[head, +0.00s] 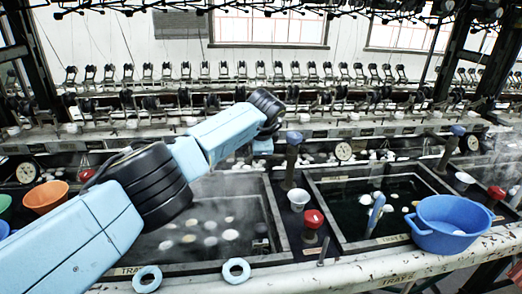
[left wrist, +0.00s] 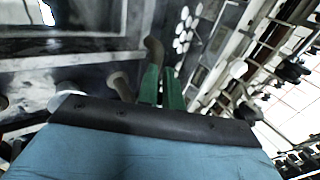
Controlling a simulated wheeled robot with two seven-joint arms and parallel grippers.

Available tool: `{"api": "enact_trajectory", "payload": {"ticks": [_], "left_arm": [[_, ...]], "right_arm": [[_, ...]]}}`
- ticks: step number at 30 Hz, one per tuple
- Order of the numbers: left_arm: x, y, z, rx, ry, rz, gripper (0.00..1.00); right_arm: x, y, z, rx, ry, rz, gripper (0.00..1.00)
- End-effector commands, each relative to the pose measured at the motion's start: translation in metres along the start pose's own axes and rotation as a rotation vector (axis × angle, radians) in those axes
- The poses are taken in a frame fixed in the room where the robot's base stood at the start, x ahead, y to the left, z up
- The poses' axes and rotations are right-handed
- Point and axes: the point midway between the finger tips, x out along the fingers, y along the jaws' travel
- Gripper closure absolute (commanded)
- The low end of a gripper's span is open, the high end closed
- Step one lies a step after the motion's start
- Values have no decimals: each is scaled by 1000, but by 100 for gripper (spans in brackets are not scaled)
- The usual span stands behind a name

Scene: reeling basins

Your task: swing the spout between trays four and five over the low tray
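Between the tray marked as tray four (head: 190,266) and the tray to its right (head: 372,243) stands a dark spout post with a blue knob (head: 293,138). My left arm reaches across the left tray. Its pale blue hand (head: 262,146) shows just left of that post, with the fingers hidden in the head view. In the left wrist view the green fingers of my left gripper (left wrist: 162,88) are close together. A curved brown pipe (left wrist: 153,48) meets their tips; I cannot tell whether they grip it. My right gripper is not in view.
A red knob (head: 313,218) and a white cup (head: 298,198) stand between the trays. Another blue-knobbed post (head: 457,131) stands right. Pale blue rings (head: 236,270) lie in front.

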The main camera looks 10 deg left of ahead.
Motion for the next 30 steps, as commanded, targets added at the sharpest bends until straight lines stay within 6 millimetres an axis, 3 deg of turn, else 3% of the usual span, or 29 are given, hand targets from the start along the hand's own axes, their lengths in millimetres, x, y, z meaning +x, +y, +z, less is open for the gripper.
{"api": "enact_trajectory", "payload": {"ticks": [1,7,19,30], "left_arm": [[11,12,-9,9,11,3,85],[10,15,-14,14,19,6,62],[7,14,-12,13,22,6,62],[-27,12,-7,12,29,4,62]], "right_arm": [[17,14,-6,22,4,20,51],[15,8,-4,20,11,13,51],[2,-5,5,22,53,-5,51],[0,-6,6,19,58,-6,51]]}}
